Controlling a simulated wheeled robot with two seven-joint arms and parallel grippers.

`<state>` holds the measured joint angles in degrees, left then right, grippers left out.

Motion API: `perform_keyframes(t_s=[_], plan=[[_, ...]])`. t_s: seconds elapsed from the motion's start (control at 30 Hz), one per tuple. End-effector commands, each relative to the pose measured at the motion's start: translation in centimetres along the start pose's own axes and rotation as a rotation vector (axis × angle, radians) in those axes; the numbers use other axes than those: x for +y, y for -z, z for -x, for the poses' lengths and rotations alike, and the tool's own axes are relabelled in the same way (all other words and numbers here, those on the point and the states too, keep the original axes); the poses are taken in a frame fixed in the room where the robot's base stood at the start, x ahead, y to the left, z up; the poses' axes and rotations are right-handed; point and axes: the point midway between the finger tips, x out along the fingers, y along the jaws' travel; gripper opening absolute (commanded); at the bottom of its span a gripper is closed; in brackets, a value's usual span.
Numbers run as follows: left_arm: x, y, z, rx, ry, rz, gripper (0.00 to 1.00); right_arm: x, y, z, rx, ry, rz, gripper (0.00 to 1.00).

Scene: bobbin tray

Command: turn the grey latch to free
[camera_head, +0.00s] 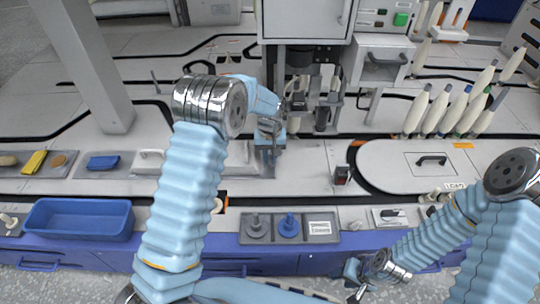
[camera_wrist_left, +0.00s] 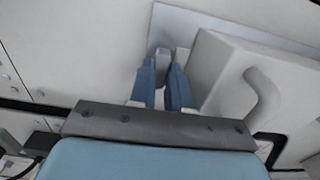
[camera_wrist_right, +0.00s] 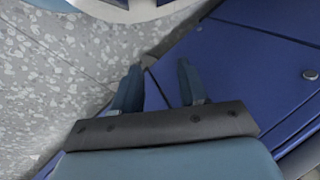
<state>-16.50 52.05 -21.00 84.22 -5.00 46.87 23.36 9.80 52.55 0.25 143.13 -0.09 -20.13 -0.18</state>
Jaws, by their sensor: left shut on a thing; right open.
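The grey latch (camera_wrist_left: 163,54) shows as a small light grey piece between the fingertips in the left wrist view. It stands at a grey plate beside a white block. My left gripper (camera_wrist_left: 166,80) is shut on it, and the blue fingers hide part of it. In the head view my left gripper (camera_head: 268,155) points down at the right end of a grey tray on the bench, and I cannot make out the latch there. My right gripper (camera_wrist_right: 158,82) is open and empty, in front of the blue bench front. It also shows in the head view (camera_head: 354,272).
A white block with a handle (camera_wrist_left: 262,98) is close right of my left gripper. A machine column (camera_head: 306,20) stands behind it. A blue bin (camera_head: 80,218) is at the left, cream bobbins (camera_head: 438,108) at the right. A grey tray (camera_head: 262,240) holds knobs in front.

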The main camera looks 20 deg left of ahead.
Motion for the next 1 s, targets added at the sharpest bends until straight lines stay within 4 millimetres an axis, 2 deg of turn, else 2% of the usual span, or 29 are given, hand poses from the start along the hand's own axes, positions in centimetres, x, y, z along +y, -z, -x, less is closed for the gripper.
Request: perform_keyframes(t_s=[0.27, 0.3, 0.43, 0.77, 0.87, 1.0], plan=[[0.0, 0.1, 0.0, 0.001, -0.002, 0.004, 0.00, 0.0, 0.0, 0.0, 0.000, 0.000, 0.000, 0.43], [0.0, 0.1, 0.0, 0.001, -0.002, 0.004, 0.22, 0.0, 0.0, 0.0, 0.000, 0.000, 0.000, 0.43], [0.0, 0.0, 0.0, 0.001, -0.001, 0.003, 0.42, 0.0, 0.0, 0.0, 0.000, 0.000, 0.000, 0.43], [0.0, 0.0, 0.3, 0.001, -0.001, 0.001, 0.43, 0.0, 0.0, 0.1, 0.000, 0.000, 0.000, 0.43], [0.0, 0.1, 1.5, 0.002, -0.002, 0.001, 0.43, -0.1, 0.0, 0.3, 0.000, 0.000, 0.000, 0.43], [0.0, 0.1, 4.6, 0.004, -0.003, 0.002, 0.43, -0.2, 0.0, 0.8, 0.002, -0.001, 0.000, 0.43]])
